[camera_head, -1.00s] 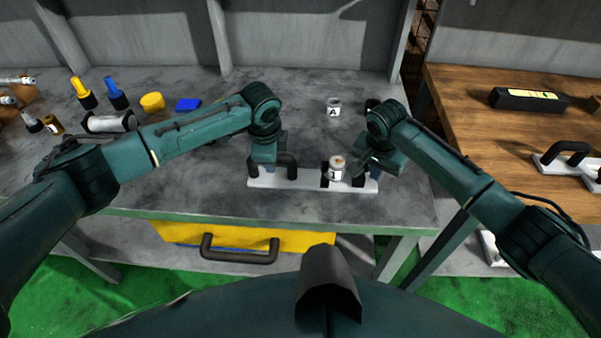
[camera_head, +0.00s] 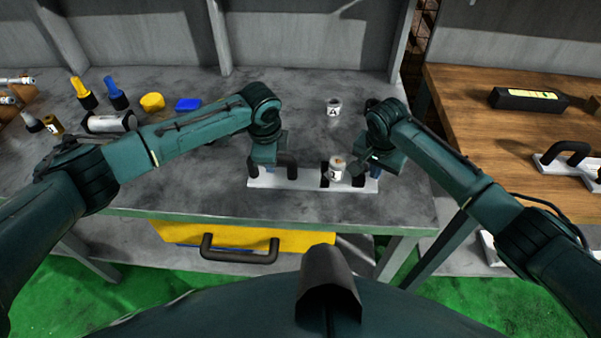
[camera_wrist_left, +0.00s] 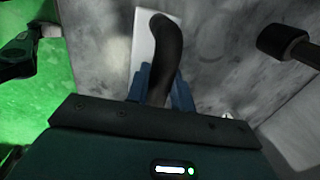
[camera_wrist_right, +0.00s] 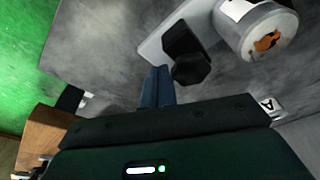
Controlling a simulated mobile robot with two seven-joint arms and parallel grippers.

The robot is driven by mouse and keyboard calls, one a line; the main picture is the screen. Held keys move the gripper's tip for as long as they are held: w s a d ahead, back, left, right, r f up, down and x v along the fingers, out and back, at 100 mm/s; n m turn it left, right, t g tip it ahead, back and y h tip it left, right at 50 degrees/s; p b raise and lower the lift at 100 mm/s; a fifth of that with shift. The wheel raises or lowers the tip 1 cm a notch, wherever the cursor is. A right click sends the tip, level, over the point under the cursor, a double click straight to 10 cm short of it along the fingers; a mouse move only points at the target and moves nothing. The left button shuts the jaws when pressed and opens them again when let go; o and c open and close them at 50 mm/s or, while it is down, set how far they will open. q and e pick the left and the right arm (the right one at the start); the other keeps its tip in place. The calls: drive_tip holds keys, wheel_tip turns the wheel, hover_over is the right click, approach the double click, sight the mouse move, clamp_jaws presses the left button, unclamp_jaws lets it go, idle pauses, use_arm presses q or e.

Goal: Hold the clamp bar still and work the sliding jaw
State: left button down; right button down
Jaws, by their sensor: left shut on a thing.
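The clamp bar (camera_head: 312,184) is a white strip lying near the bench's front edge. A black arched handle (camera_head: 292,166) stands at its left end. My left gripper (camera_head: 268,168) is shut on this handle, which shows between its blue fingers in the left wrist view (camera_wrist_left: 163,60). Toward the bar's right end, black jaw parts (camera_head: 325,172) flank a white labelled jar (camera_head: 337,170). My right gripper (camera_head: 376,172) is at the bar's right end. In the right wrist view its blue fingers (camera_wrist_right: 157,86) are close together and empty, beside a black knob (camera_wrist_right: 187,56).
A wooden table (camera_head: 470,120) adjoins on the right. The bench between is clear.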

sight(368, 166)
drive_tip(key=shift+r, duration=1.15)
drive_tip(key=shift+a, duration=1.1)
use_arm(q)
drive_tip(key=shift+d, duration=0.1)
use_arm(e)
drive_tip(key=shift+a, duration=1.4)
drive_tip(key=shift+r, duration=0.1)
use_arm(q)
drive_tip(key=shift+s+d, duration=0.1)
drive_tip(key=shift+d, duration=0.05)
use_arm(e)
drive_tip(key=shift+w+d+r, duration=0.1)
drive_tip(key=shift+d+r, duration=0.1)
drive_tip(key=shift+r, duration=1.3)
use_arm(q)
drive_tip(key=shift+a, duration=0.3)
use_arm(e)
drive_tip(key=shift+d+r, duration=0.3)
drive_tip(key=shift+r, duration=0.7)
drive_tip(key=shift+d+r, duration=0.25)
drive_tip(key=shift+r, duration=0.7)
